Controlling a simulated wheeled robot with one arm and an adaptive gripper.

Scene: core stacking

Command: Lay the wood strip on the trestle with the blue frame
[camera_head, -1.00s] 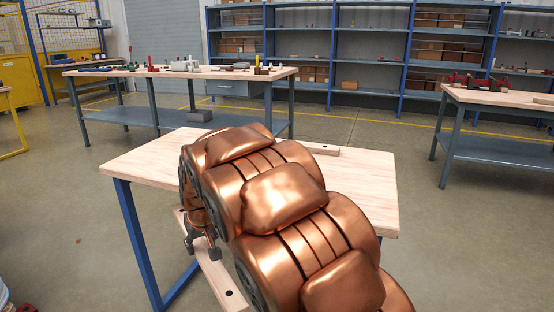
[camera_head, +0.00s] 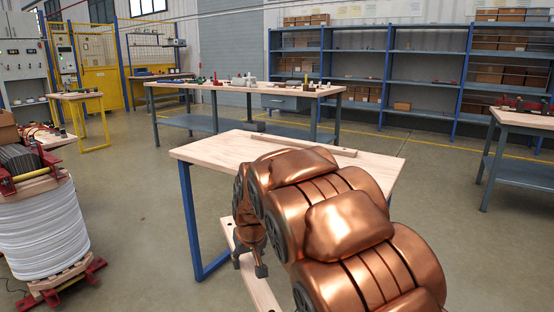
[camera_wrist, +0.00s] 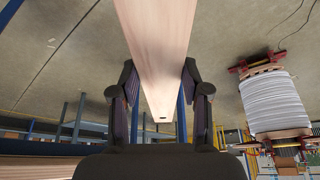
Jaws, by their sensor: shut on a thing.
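The trestle (camera_head: 215,152) has a pale wood top and blue legs and stands in the middle of the head view. My gripper (camera_head: 250,265) is at the trestle's near side, below the level of its top in the picture and partly hidden by my copper arm. It is shut on a pale wood strip (camera_head: 262,292), which runs toward the bottom of the picture, apart from the top as far as I can tell. In the wrist view my gripper (camera_wrist: 160,100) has its dark fingers on both sides of the strip (camera_wrist: 157,45), which has a dark hole near one end.
Another wood strip (camera_head: 303,144) lies along the trestle top's far edge. A white wound core (camera_head: 40,230) on red supports stands at left. A long workbench (camera_head: 230,88) and blue shelving (camera_head: 390,70) are behind, another bench (camera_head: 525,120) at right. Floor left of the trestle is clear.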

